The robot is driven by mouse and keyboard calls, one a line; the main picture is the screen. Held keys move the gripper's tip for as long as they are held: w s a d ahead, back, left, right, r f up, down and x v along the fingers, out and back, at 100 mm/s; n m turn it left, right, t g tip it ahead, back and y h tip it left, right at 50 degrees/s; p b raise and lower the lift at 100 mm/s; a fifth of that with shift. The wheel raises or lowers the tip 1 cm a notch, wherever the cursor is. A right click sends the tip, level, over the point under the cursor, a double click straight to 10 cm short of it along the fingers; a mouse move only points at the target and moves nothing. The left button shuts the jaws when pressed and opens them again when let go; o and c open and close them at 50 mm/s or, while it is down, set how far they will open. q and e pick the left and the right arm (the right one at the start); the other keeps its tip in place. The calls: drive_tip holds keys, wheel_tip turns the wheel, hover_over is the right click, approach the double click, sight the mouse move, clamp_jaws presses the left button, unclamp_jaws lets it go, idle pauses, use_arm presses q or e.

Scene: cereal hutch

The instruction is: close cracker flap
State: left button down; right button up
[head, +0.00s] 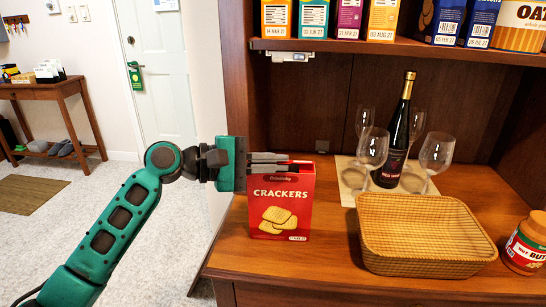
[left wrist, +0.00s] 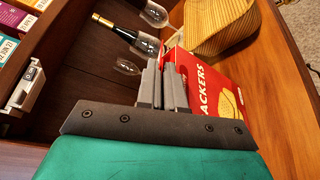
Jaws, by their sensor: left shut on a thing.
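The red cracker box (head: 283,205) stands upright on the hutch counter, its printed front facing me. It also shows in the left wrist view (left wrist: 222,92), to the right of the fingers. My left gripper (head: 284,160) reaches in from the left at the box's top edge. Its grey fingers (left wrist: 165,72) are close together and shut on the box at its top. The fingers hide part of the top opening, and I cannot tell exactly which part of the flap they pinch. My right gripper is out of view.
A wicker basket (head: 425,262) sits right of the box. Behind it, a wine bottle (head: 395,140) and several glasses stand on a mat (head: 349,188). A nut butter jar (head: 525,245) is at the far right. A shelf (head: 400,48) with boxes hangs above.

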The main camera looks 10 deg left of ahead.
use_arm(q)
drive_tip(key=shift+f, duration=0.1)
drive_tip(key=c, duration=1.4)
unclamp_jaws()
drive_tip(key=shift+o, duration=0.3)
drive_tip(key=shift+s+f, duration=0.1)
